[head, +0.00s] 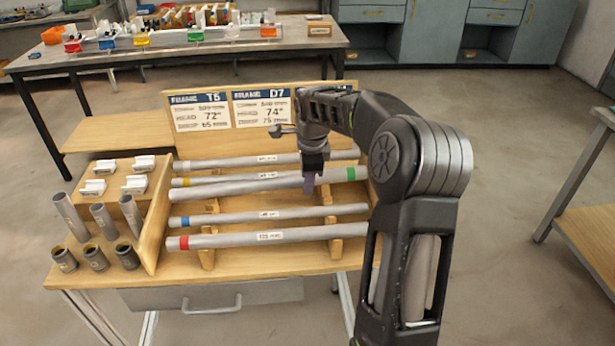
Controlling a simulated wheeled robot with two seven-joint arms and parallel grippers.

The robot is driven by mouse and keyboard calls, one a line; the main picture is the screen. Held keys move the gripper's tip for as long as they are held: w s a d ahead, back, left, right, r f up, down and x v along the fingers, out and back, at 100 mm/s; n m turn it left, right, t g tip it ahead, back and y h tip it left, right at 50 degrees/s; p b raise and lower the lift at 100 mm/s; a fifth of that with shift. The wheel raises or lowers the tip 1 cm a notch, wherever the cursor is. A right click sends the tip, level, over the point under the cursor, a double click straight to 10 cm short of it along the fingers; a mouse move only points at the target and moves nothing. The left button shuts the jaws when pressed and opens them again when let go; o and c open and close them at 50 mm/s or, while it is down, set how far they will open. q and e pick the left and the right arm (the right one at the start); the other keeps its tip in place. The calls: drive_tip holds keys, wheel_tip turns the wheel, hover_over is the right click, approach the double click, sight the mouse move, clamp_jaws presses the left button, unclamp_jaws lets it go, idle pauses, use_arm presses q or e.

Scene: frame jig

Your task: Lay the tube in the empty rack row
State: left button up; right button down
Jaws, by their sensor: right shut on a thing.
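A grey tube with a green band (351,174) near its right end lies across the wooden rack, slightly slanted, its left end lower in the picture. My right gripper (310,184) points down and is shut on this tube right of its middle. The tube passes in front of the yellow-banded tube (182,182) and partly hides it. Whether it touches the rack supports (336,242) is hard to tell. A gap shows between it and the blue-banded tube (235,217). My left gripper is not in view.
A plain grey tube (225,163) lies at the rack's back and a red-banded tube (230,239) at its front. Short upright tubes (103,218) and white fittings (134,184) stand left of a wooden divider. Frame signs (262,108) stand behind.

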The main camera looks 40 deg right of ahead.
drive_tip(key=shift+s+b+x, duration=0.15)
drive_tip(key=shift+b+x, duration=0.35)
drive_tip(key=shift+x, duration=0.3)
drive_tip(key=shift+s+b+x, duration=0.15)
drive_tip(key=shift+b+x, duration=0.35)
drive_tip(key=shift+x, duration=0.3)
drive_tip(key=shift+a+f, duration=0.15)
drive_tip(key=shift+f, duration=0.15)
drive_tip(key=c, duration=0.9)
unclamp_jaws()
drive_tip(key=shift+c, duration=0.2)
drive_tip(key=v, duration=0.7)
drive_tip(key=shift+r, duration=0.4)
drive_tip(key=shift+s+a, duration=0.1)
